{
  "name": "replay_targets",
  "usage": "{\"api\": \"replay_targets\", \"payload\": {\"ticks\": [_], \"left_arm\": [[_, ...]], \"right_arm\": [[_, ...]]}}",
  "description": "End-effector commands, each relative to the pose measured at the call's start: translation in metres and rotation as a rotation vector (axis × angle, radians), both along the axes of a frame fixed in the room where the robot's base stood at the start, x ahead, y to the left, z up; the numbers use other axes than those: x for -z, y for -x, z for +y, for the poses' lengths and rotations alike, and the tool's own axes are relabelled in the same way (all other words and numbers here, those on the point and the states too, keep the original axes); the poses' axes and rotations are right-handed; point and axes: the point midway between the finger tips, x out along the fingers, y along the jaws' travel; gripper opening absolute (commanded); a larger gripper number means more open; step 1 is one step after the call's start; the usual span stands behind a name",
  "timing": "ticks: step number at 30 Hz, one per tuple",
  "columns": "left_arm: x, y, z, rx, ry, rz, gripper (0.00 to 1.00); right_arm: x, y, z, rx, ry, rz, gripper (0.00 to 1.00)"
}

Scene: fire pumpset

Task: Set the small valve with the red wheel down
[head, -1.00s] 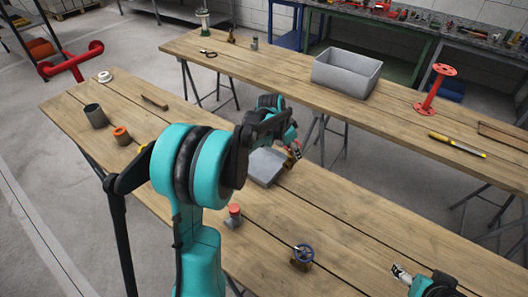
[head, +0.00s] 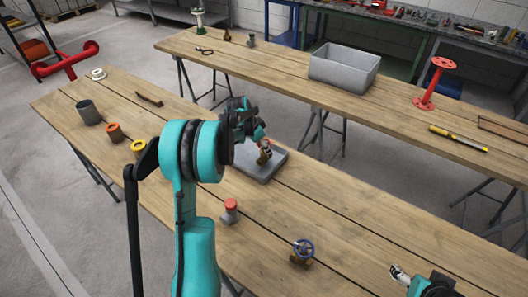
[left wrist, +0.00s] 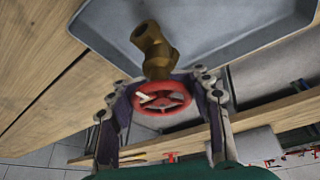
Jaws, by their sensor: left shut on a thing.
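My left gripper (head: 261,142) is shut on the small valve (head: 264,155). In the left wrist view the valve's red wheel (left wrist: 163,97) sits between the two fingers of the left gripper (left wrist: 160,100), and its brass body (left wrist: 155,50) points away from the gripper. The valve is over the shallow grey tray (head: 272,171), which also shows in the left wrist view (left wrist: 225,35). I cannot tell whether the valve touches the tray floor. My right gripper (head: 399,272) is at the lower right, over the near table, with nothing seen in it; its jaw opening is unclear.
The far table holds a grey bin (head: 343,70) and a red spool (head: 433,84).

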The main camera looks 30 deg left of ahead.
Motion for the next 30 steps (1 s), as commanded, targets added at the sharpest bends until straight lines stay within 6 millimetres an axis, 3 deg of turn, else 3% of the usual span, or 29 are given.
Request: {"api": "replay_targets", "payload": {"ticks": [2, 12, 13, 16, 26, 30], "left_arm": [[0.01, 0.0, 0.0, 0.0, 0.0, -0.001, 0.0], [0.012, 0.0, 0.0, 0.0, 0.0, -0.001, 0.0], [0.013, 0.0, 0.0, 0.0, 0.0, 0.0, 0.44], [0.012, 0.0, 0.0, 0.0, 0.0, 0.0, 0.7], [0.01, 0.0, 0.0, 0.0, 0.0, 0.0, 0.7], [-0.005, 0.004, 0.002, -0.001, 0.0, 0.0, 0.7]], "right_arm": [[0.006, 0.0, 0.0, 0.0, 0.0, 0.0, 0.72], [0.006, 0.0, 0.0, 0.0, 0.0, 0.0, 0.72], [0.007, 0.0, 0.0, 0.0, 0.0, 0.0, 0.72], [0.006, 0.0, 0.0, 0.0, 0.0, 0.0, 0.72], [0.004, 0.0, 0.0, 0.0, 0.0, 0.0, 0.72], [-0.002, 0.0, 0.0, 0.0, 0.0, 0.0, 0.72]]}}
